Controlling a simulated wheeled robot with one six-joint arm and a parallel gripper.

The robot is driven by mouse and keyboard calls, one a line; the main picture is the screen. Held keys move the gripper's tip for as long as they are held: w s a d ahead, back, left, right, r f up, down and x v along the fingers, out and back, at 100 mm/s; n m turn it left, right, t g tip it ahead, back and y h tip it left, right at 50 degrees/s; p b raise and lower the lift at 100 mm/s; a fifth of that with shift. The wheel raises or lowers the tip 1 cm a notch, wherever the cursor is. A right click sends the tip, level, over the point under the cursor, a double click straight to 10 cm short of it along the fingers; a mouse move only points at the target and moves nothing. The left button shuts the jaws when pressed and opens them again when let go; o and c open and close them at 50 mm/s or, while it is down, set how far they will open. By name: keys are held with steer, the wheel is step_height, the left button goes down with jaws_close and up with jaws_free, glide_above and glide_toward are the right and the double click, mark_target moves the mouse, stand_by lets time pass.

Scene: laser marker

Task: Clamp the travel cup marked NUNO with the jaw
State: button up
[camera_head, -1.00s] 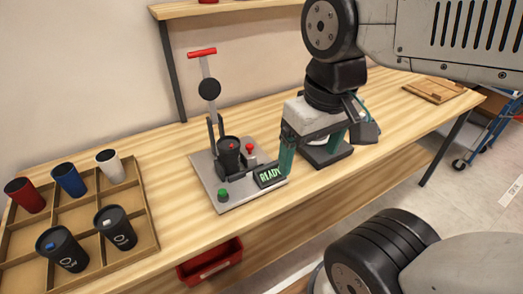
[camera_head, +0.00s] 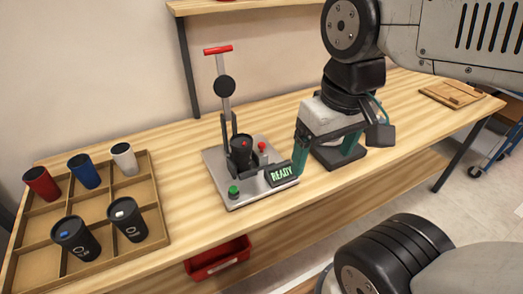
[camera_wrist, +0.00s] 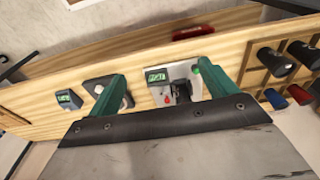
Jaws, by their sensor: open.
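A dark travel cup (camera_head: 241,155) with a red spot on its lid stands upright in the clamp fixture (camera_head: 215,167) on the bench; I cannot read a name on it. The fixture's lever with a red handle (camera_head: 218,49) stands up. Its display (camera_head: 282,174) reads READY. In the wrist view the cup (camera_wrist: 183,92) and fixture (camera_wrist: 196,88) show between my fingers, farther off. My gripper (camera_head: 325,160) is open and empty, to the right of the fixture, with teal fingers pointing down.
A wooden tray (camera_head: 160,213) at left holds red, blue, white and two dark cups. A red bin (camera_head: 217,258) hangs under the bench's front edge. A wooden board (camera_head: 450,93) lies at the far right. A shelf (camera_head: 240,6) is above. The bench between tray and fixture is clear.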

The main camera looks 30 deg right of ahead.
steer(key=shift+f, duration=0.2)
steer(key=c, duration=0.8)
steer(key=n+g, duration=0.2)
steer(key=n, duration=1)
glide_above(262, 144)
step_height(262, 144, down, 12)
steer(key=shift+s+r, duration=0.1)
steer(key=shift+c, duration=0.2)
steer(key=shift+n+t, duration=0.3)
steer(key=shift+n, duration=0.3)
steer(key=shift+f, duration=0.45)
step_height(262, 144, down, 7)
steer(key=shift+r, duration=0.1)
